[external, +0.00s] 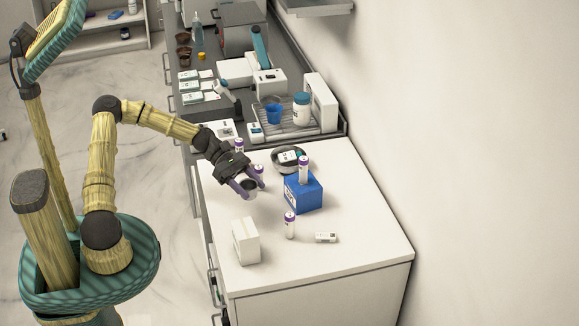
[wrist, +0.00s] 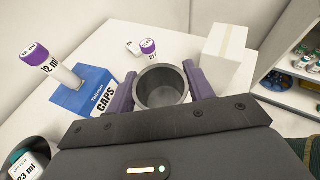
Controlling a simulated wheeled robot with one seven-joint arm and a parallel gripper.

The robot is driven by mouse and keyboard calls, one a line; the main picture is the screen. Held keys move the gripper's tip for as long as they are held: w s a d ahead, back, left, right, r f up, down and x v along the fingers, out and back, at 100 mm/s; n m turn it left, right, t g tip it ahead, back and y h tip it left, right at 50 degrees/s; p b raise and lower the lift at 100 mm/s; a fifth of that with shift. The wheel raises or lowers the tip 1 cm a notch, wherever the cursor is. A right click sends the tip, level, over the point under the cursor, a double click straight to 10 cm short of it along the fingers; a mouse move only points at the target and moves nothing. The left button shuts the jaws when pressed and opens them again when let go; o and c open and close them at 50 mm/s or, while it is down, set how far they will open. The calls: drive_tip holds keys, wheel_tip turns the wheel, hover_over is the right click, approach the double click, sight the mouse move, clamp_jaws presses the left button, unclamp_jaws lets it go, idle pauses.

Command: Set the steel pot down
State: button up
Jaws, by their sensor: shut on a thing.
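A blue box (external: 304,194) with a purple-capped tube (external: 303,170) stands right of the pot. A dark round dish (external: 288,159) lies behind. The counter's front right is clear.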

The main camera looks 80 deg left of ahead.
drive_tip(key=shift+f, duration=3.15)
drive_tip(key=shift+f+p, duration=0.35)
drive_tip(key=shift+f, duration=1.5)
drive_tip(key=shift+f, duration=0.1)
drive_tip(key=o, duration=1)
drive_tip(key=shift+c, duration=0.2)
